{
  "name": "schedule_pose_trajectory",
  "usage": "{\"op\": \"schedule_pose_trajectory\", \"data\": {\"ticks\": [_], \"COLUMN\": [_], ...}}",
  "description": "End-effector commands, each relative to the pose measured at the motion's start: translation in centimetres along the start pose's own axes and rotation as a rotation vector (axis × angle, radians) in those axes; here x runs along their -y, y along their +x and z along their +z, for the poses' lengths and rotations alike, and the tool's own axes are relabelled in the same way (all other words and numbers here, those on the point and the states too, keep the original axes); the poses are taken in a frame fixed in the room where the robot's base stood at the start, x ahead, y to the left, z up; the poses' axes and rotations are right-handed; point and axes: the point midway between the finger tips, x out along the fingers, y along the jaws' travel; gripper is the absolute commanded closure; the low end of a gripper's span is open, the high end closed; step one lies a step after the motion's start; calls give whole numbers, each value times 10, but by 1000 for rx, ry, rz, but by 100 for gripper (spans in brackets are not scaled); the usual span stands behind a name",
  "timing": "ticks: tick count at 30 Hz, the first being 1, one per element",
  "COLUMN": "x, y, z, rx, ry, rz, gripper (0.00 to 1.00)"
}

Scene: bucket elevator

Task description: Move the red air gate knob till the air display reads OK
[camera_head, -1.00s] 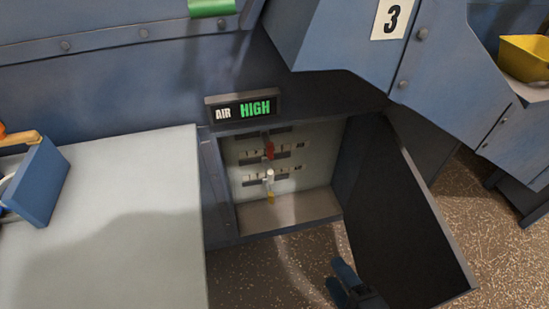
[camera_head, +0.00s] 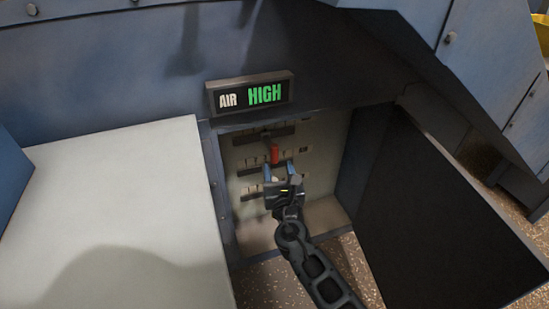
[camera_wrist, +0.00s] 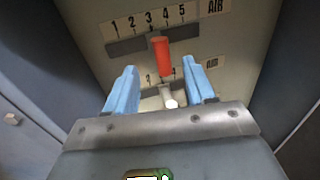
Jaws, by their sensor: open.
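The red air gate knob (camera_wrist: 161,55) shows in the wrist view on a slotted scale marked 1 to 5, at about 3 to 4, with an AIR label at its right. In the head view the red knob (camera_head: 275,154) is inside the open cabinet. The air display (camera_head: 250,95) reads HIGH in green. My gripper (camera_head: 281,171) is inside the cabinet, just below the red knob. In the wrist view its blue fingers (camera_wrist: 163,76) are open, one on each side of the knob's line, with nothing held. Contact cannot be told.
A white knob (camera_wrist: 168,98) on a lower scale lies between my fingers in the wrist view. The dark cabinet door (camera_head: 440,205) stands open at the right. A pale tabletop (camera_head: 110,220) is at the left.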

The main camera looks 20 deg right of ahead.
Motion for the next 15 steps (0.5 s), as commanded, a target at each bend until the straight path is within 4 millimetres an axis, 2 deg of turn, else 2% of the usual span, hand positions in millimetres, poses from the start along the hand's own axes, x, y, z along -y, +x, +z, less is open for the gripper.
{"op": "schedule_pose_trajectory", "data": {"ticks": [15], "x": [1], "y": [67], "z": [-1], "rx": [0], "ry": [1], "rz": [0], "gripper": [46]}}
